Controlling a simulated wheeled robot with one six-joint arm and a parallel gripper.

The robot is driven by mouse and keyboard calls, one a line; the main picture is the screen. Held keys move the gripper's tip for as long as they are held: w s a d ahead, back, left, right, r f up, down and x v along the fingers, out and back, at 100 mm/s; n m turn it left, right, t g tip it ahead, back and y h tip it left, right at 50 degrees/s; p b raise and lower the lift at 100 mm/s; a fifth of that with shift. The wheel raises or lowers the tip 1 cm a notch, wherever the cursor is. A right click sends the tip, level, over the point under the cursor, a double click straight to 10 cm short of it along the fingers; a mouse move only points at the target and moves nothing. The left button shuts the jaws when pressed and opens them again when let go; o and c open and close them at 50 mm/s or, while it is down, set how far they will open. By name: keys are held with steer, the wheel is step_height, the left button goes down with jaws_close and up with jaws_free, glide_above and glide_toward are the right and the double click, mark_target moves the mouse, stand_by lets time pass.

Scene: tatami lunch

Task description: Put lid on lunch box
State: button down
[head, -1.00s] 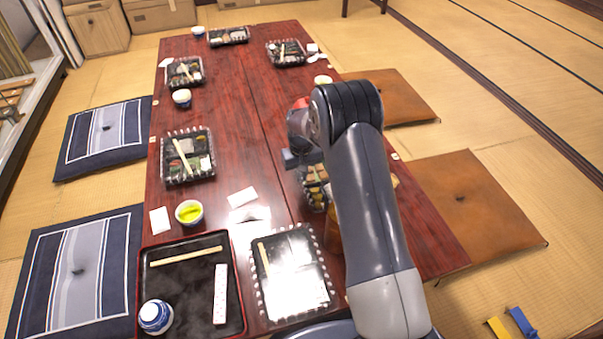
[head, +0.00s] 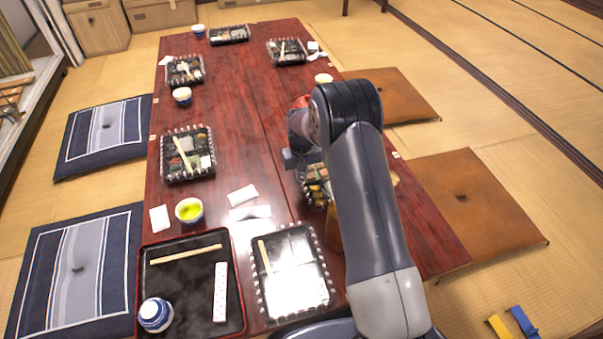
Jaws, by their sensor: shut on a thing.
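My gripper (head: 290,158) is mostly hidden behind my own arm, right of the table's middle. Only a dark part of it shows, just above and left of an open lunch box with food (head: 315,186). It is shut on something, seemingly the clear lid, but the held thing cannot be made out. My arm hides the right side of this lunch box. I cannot tell whether the lid touches it. Another black box with a clear ribbed rim (head: 262,297) lies at the near end, with chopsticks and a bright glare on it.
The dark red table (head: 240,120) bears several lunch boxes, such as one at left (head: 172,180), and cups (head: 189,210). A black tray (head: 190,285) with chopsticks and a cup is at near left. A brown thing (head: 334,238) is partly hidden by my arm. The table's centre is clear.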

steer(key=shift+s+d+f+b, duration=0.1)
steer(key=shift+f+b, duration=0.1)
steer(key=shift+f, duration=0.2)
steer(key=shift+s+f+b, duration=0.1)
steer(key=shift+f+b, duration=0.05)
steer(key=shift+f, duration=0.25)
steer(key=c, duration=1.5)
jaws_free()
steer(key=shift+d, duration=0.1)
steer(key=shift+c, duration=0.7)
steer(key=shift+o, duration=0.3)
steer(key=shift+r+p, duration=0.35)
steer(key=o, duration=0.4)
steer(key=shift+w+r+p, duration=0.1)
steer(key=shift+r+p, duration=0.25)
steer(key=shift+r, duration=0.15)
steer(key=shift+w+r+p, duration=0.1)
steer(key=shift+r+p, duration=2)
steer(key=shift+r, duration=1.25)
